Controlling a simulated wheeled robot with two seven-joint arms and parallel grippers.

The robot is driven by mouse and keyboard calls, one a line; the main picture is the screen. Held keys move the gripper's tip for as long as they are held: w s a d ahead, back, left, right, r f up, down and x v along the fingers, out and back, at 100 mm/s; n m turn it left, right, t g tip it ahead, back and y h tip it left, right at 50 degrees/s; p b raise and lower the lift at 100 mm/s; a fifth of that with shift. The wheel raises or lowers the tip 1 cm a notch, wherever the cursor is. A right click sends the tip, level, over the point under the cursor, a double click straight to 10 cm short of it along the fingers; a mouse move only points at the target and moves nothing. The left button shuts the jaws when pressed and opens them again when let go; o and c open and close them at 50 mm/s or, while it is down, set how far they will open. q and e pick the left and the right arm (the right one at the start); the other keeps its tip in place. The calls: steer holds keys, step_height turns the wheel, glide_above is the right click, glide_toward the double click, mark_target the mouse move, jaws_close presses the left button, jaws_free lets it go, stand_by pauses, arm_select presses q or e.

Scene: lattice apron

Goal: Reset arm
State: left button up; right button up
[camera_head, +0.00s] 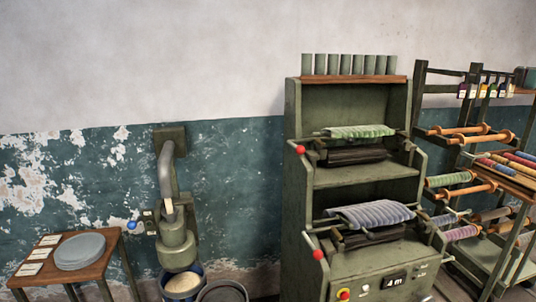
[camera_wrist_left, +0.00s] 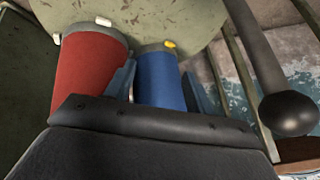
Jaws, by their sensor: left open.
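In the left wrist view my left gripper (camera_wrist_left: 160,73) is open, with one blue-grey finger on each side of a blue cylinder (camera_wrist_left: 158,92). I cannot tell whether the fingers touch it. A red cylinder (camera_wrist_left: 88,75) with a grey rim and a white tab stands just left of the left finger. The blue one has a grey rim and a yellow tab. Both meet a pale green rounded surface (camera_wrist_left: 150,20). Neither of my arms shows in the head view, and my right gripper is in no view.
A dark ball-ended lever (camera_wrist_left: 288,113) is close on the right in the wrist view. In the head view a green cabinet machine (camera_head: 295,200) has red-knobbed levers. A rack (camera_head: 420,95) of rolls stands right, a small wooden table (camera_head: 95,268) left, and a pipe-fed green device (camera_head: 177,245) between.

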arm_select(q)
steer(key=s+d+f+g, duration=0.1)
steer(key=s+d+f, duration=0.5)
steer(key=s, duration=0.6)
steer(key=s+d+f+g+h, duration=0.1)
steer(key=s+d+f, duration=0.5)
steer(key=s, duration=0.7)
steer(key=s+d+f+g+h, duration=0.1)
steer(key=s+d+f, duration=0.5)
steer(key=s, duration=0.6)
steer(key=shift+s+f+n+g, duration=0.3)
steer(key=shift+s+f+g, duration=0.15)
steer(key=shift+g, duration=0.45)
steer(key=shift+w, duration=0.1)
steer(key=shift+d, duration=0.1)
